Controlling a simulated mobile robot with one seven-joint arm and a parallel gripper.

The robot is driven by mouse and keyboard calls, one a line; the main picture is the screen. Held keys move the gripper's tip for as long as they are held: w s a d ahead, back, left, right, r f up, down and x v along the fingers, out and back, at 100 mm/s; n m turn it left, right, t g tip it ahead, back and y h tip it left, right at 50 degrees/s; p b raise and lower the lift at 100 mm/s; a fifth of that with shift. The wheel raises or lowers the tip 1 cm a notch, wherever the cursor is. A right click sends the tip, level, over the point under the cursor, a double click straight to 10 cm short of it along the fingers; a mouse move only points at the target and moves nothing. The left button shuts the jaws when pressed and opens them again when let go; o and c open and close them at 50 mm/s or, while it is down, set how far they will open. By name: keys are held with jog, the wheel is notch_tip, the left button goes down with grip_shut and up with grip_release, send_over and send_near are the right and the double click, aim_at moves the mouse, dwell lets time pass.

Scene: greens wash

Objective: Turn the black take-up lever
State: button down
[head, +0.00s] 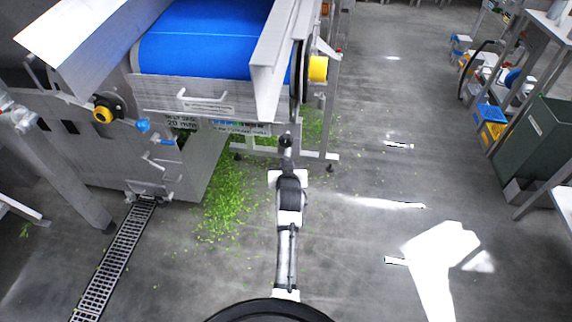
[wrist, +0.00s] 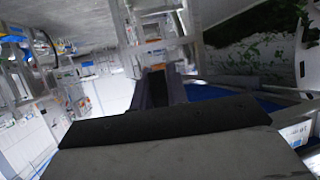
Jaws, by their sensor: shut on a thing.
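My arm reaches forward in the head view to the near right corner of the conveyor machine (head: 205,95). My gripper (wrist: 166,78) shows in the wrist view as two dark fingers, close together and shut on a narrow dark piece, which I take to be the black take-up lever (wrist: 158,68). Most of the lever is hidden between the fingers, so its angle cannot be told. In the head view the fingers and lever cannot be made out past the end of my arm.
A blue belt (head: 205,38) runs on top of the machine. Green scraps (head: 228,195) litter the floor. The aisle to the right (head: 375,130) is clear.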

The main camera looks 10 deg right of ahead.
jog(key=c, duration=1.4)
grip_release()
jog(key=shift+d, duration=0.1)
jog(key=b+v, duration=0.2)
jog(key=v, duration=1.1)
jog(key=shift+s+r, duration=0.15)
jog(key=shift+s, duration=0.2)
